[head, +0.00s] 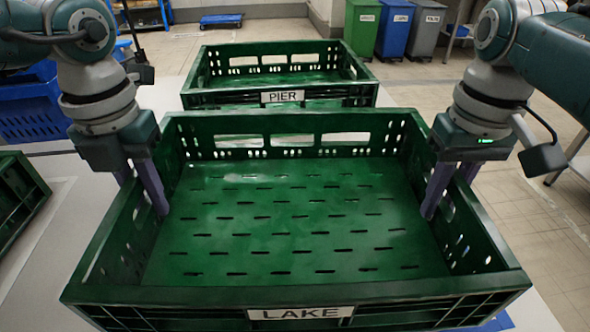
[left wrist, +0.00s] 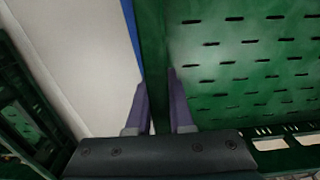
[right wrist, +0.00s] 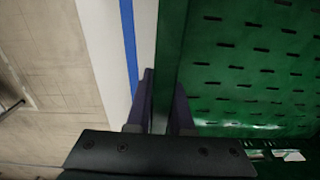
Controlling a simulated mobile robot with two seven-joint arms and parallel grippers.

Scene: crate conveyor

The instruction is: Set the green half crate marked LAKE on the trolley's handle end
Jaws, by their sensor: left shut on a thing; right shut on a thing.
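The green crate marked LAKE (head: 300,313) fills the front of the head view and is empty, with a slotted floor. My left gripper (head: 150,190) is shut on its left side wall, one finger inside and one outside; the wall also shows between the fingers in the left wrist view (left wrist: 153,60). My right gripper (head: 440,190) is shut on its right side wall, which shows between the fingers in the right wrist view (right wrist: 170,50). The crate looks level. Whether it is lifted or resting on something is hard to tell. I cannot make out the trolley's handle end.
A green crate marked PIER (head: 283,97) stands just behind. Another green crate (head: 18,200) is at the left edge. A blue crate (head: 35,108) is at the back left. Green, blue and grey bins (head: 395,28) stand at the back. Open floor (head: 540,225) lies on the right.

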